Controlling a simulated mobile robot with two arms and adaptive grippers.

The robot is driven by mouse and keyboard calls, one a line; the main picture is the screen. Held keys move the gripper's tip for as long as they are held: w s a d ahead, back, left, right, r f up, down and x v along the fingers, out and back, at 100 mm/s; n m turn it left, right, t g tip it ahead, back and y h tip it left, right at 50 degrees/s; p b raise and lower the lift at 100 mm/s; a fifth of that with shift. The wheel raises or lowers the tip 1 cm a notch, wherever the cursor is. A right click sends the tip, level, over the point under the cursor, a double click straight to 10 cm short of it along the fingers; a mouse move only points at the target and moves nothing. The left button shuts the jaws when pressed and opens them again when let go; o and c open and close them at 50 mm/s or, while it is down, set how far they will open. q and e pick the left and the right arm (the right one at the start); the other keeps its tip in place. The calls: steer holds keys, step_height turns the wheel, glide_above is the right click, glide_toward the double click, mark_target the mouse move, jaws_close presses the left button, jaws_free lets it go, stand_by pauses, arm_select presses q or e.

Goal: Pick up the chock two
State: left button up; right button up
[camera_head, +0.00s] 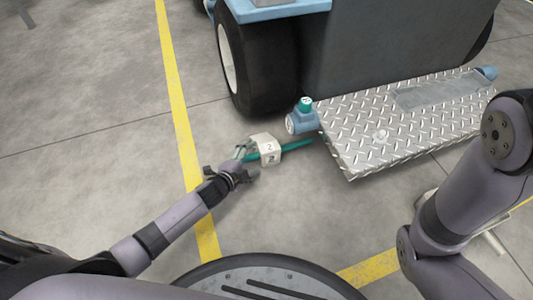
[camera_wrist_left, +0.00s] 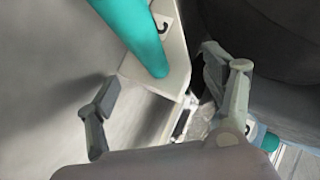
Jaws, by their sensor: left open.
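Chock two (camera_head: 268,150) is a pale beige block marked with a 2, with a teal handle (camera_head: 297,146) through it, near the floor beside the vehicle's step. My left gripper (camera_head: 246,164) is at the chock's left side, with its fingers spread. In the left wrist view the open fingers of the gripper (camera_wrist_left: 165,80) lie either side of the chock's pale face (camera_wrist_left: 176,75) and the teal bar (camera_wrist_left: 145,40). Whether a finger touches the chock cannot be told.
A vehicle with a black tire (camera_head: 258,65) and a diamond-plate step (camera_head: 370,125) stands just beyond the chock. A blue fitting with a teal cap (camera_head: 305,103) is at the step's corner. A yellow line (camera_head: 180,115) crosses the concrete floor, which is clear to the left.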

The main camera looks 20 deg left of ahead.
arm_select(q)
steer(key=shift+w+d+f, duration=0.1)
steer(key=shift+w+f, duration=0.15)
steer(key=shift+w, duration=0.3)
